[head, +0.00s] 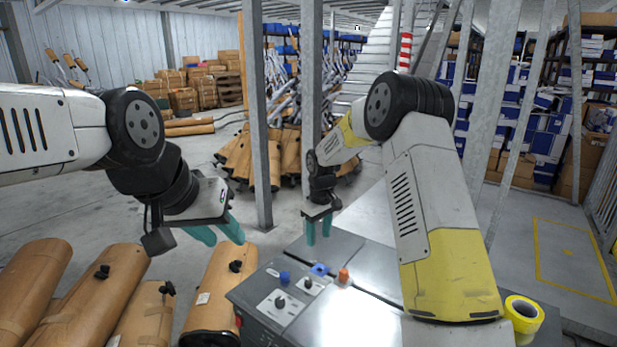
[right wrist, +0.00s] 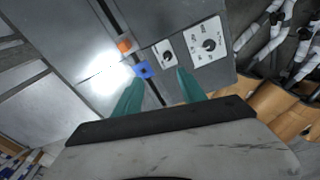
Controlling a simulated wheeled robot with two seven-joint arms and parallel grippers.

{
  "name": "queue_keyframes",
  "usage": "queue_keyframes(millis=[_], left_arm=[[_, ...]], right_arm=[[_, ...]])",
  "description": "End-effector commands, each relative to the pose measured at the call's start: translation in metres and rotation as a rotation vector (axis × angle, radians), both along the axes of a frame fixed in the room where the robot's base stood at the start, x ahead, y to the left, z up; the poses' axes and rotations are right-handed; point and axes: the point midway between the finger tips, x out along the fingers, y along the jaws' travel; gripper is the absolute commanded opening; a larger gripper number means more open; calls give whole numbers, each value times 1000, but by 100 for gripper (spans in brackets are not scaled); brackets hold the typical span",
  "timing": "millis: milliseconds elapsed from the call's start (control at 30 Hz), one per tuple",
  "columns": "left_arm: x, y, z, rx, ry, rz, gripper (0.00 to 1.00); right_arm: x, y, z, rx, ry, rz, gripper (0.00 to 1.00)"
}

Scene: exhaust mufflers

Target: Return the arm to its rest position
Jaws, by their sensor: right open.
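My right arm reaches forward over a grey metal cabinet top (head: 345,318), and its right gripper (head: 319,240) points down above the far part of that top. Its two teal fingers are apart with nothing between them. The right wrist view also shows the right gripper (right wrist: 158,78) open, above the control panel. My left arm comes in from the left. Its left gripper (head: 226,241) hangs in front of a grey post, teal fingers apart and empty, above the floor and near the brown wrapped cylinders (head: 92,295).
The cabinet carries a blue knob (head: 285,277), a blue square part (head: 320,269), an orange knob (head: 343,275) and black dials. A yellow tape roll (head: 523,312) lies at right. Grey posts (head: 257,120) stand close beyond the grippers. Open floor lies behind.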

Motion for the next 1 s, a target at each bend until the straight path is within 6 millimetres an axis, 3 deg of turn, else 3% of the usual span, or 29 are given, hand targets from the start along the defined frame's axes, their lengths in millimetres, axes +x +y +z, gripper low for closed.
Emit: queue_keyframes(millis=[33, 200, 300, 500, 733, 900, 1000], left_arm=[[0, 0, 0, 0, 0, 0, 36], [0, 0, 0, 0, 0, 0, 36], [0, 0, 0, 0, 0, 0, 36], [0, 0, 0, 0, 0, 0, 36], [0, 0, 0, 0, 0, 0, 36], [0, 0, 0, 0, 0, 0, 36], [0, 0, 0, 0, 0, 0, 36]], right_arm=[[-9, -10, 31, 11, -26, -32, 48], [-49, -37, 108, 49, -89, -138, 48], [-79, -52, 146, 77, -126, -200, 48], [-149, -78, 203, 140, -196, -324, 48], [-236, -100, 238, 228, -274, -464, 48], [-294, -109, 243, 299, -323, -555, 48], [-318, -111, 241, 333, -343, -594, 48]])
